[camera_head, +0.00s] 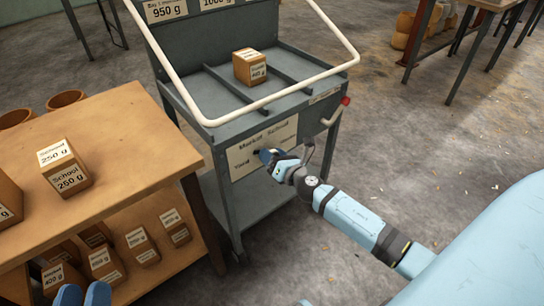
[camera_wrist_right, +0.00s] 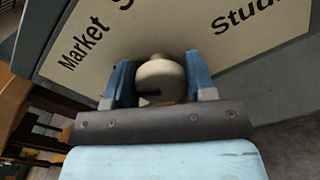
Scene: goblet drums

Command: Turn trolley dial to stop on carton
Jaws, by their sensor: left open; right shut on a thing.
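The dial is a pale round knob (camera_wrist_right: 168,76) with a dark mark, between my right gripper's blue fingers (camera_wrist_right: 160,85) in the right wrist view. In the head view my right gripper (camera_head: 272,157) covers it on the trolley's front plate (camera_head: 243,172). The plate reads Market, School, Yard and, in the wrist view, part of "Studio". A carton (camera_head: 249,68) stands on the trolley (camera_head: 216,122); its label ends in 400 g, the name too small to read surely. My left gripper (camera_head: 83,294) is open and empty at the lower left edge.
A wooden table (camera_head: 130,140) at left bears a carton (camera_head: 66,170) marked School 250 g; several cartons sit on its lower shelf. A white rail (camera_head: 345,42) rings the trolley top. A red knob (camera_head: 346,101) sticks out at its right side.

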